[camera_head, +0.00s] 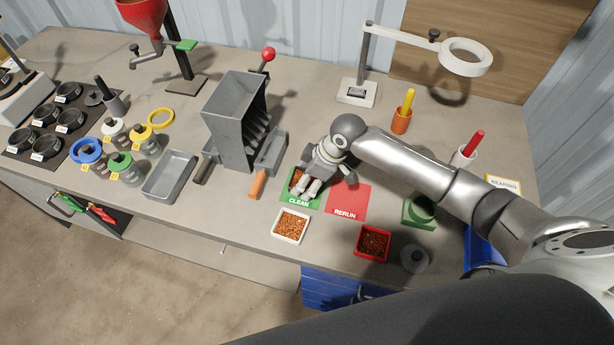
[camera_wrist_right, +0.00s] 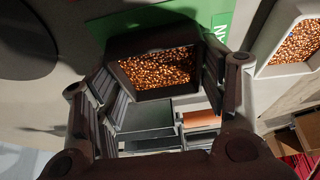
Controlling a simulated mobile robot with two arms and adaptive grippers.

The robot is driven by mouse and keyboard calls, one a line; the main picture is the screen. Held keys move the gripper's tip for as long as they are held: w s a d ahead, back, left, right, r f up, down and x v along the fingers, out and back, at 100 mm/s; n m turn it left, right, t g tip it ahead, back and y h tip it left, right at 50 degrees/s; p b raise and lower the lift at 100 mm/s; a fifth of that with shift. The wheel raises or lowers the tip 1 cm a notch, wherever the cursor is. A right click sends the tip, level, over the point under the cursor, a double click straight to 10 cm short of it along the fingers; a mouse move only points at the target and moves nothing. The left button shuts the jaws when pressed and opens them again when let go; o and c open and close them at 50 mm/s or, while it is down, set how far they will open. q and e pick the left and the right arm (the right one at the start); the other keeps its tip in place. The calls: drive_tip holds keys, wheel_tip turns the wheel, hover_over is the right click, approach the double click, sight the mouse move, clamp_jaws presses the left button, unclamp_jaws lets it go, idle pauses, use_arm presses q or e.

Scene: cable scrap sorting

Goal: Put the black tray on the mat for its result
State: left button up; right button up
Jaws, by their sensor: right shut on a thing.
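The black tray (camera_wrist_right: 150,41) holds copper-coloured granules and sits between the fingers of my right gripper (camera_head: 307,187). The gripper also shows in the right wrist view, shut on the tray. In the head view the tray is over the back left part of the green CLEAN mat (camera_head: 288,200), mostly hidden by the gripper. I cannot tell whether it touches the mat. The green mat also shows in the right wrist view (camera_wrist_right: 212,12). The red RERUN mat (camera_head: 347,203) lies to its right, bare. My left gripper is not in view.
A white tray of copper granules (camera_head: 276,234) stands in front of the green mat, and a red tray of darker granules (camera_head: 387,257) stands in front right. A grey chute box (camera_head: 226,125) and an orange-handled tool (camera_head: 258,184) are to the left. A magnifier lamp (camera_head: 465,57) stands behind.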

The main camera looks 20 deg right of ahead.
drive_tip(key=o, duration=1.2)
drive_tip(key=shift+r, duration=0.2)
drive_tip(key=b+v, duration=0.1)
drive_tip(key=v, duration=1.1)
drive_tip(key=shift+f, duration=0.1)
drive_tip(key=shift+s+f, duration=0.1)
